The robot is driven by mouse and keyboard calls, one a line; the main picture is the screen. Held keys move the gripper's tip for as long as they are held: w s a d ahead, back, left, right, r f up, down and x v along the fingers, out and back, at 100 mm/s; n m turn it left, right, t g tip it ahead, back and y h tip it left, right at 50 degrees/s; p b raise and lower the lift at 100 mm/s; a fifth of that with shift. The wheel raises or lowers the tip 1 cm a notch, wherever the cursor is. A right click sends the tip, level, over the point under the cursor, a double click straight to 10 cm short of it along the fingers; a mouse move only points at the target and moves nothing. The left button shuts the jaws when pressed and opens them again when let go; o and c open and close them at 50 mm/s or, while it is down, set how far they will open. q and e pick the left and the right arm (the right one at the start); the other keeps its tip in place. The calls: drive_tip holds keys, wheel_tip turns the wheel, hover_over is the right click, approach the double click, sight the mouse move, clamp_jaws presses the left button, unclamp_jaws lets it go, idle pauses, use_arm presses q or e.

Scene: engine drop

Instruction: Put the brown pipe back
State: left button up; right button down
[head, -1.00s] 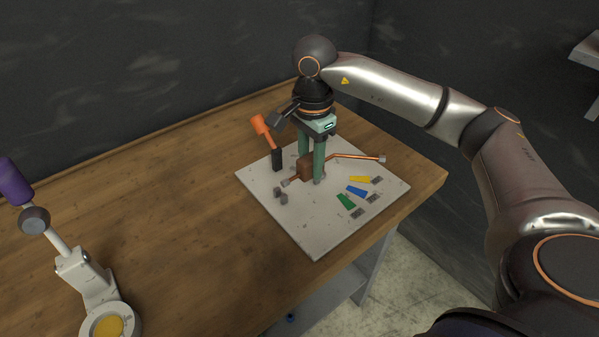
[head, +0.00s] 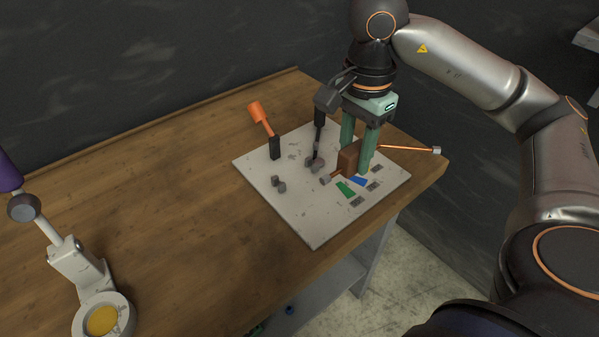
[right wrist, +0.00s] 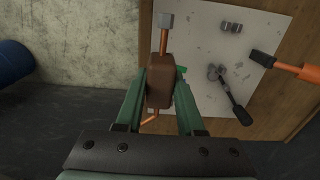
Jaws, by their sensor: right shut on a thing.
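The brown pipe has a brown block (head: 349,158) in its middle, copper tubes and grey end caps. My right gripper (head: 357,165) is shut on the block, one green finger on each side, and appears to hold the pipe above the right part of the white board (head: 300,225). One tube reaches right past the board. In the right wrist view the block (right wrist: 160,82) sits between the fingers, with a grey cap (right wrist: 166,20) at the far end. Blue (head: 360,181) and green (head: 345,190) markings show on the board. My left gripper is not in view.
An orange-handled tool (head: 259,115) stands on the board's left side and a black-handled one (head: 319,130) at its middle. Small grey fittings (head: 278,184) sit near the left edge. A white, purple-ended device (head: 75,262) stands at left. The wooden table between is clear.

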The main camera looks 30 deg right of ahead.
drive_tip(key=w+f, duration=0.2)
drive_tip(key=w, duration=0.2)
drive_tip(key=w+a+f+p, duration=0.1)
drive_tip(key=w+f, duration=0.2)
drive_tip(key=w, duration=0.1)
drive_tip(key=w+a+f+p, duration=0.1)
drive_tip(key=w+f, duration=0.2)
drive_tip(key=w, duration=0.1)
drive_tip(key=shift+w+f, duration=0.2)
drive_tip(key=shift+w, duration=0.1)
drive_tip(key=shift+w+f, duration=0.15)
drive_tip(key=shift+f, duration=0.05)
drive_tip(key=f, duration=0.1)
drive_tip(key=w+f+p, duration=0.1)
drive_tip(key=f, duration=0.1)
drive_tip(key=shift+f, duration=0.4)
